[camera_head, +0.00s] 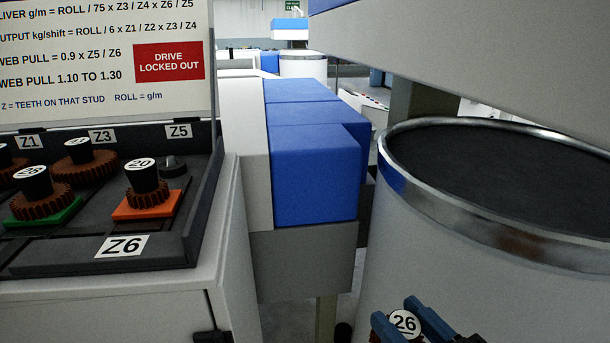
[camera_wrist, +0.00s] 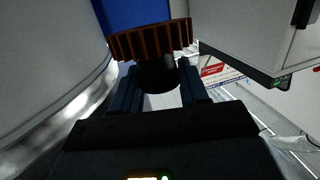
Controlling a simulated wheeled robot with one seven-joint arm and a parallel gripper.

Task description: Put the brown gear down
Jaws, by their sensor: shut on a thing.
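My gripper (camera_head: 405,318) is at the bottom of the head view, with its blue fingers shut on the black hub of a brown gear, whose white label reads 26. In the wrist view the toothed brown gear (camera_wrist: 150,40) sits beyond the fingers, and its black hub (camera_wrist: 157,73) is between them. The held gear is in the air in front of the large grey can (camera_head: 430,240), clear of the gear tray (camera_head: 60,248). Its lower part is cut off in the head view.
The tray at left holds several brown gears, including gear 20 (camera_head: 148,190) on an orange plate by label Z6 and another (camera_head: 40,195) on a green plate. A bare stud (camera_head: 173,166) stands below label Z5. Blue-topped machine boxes (camera_head: 315,175) stand between tray and can.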

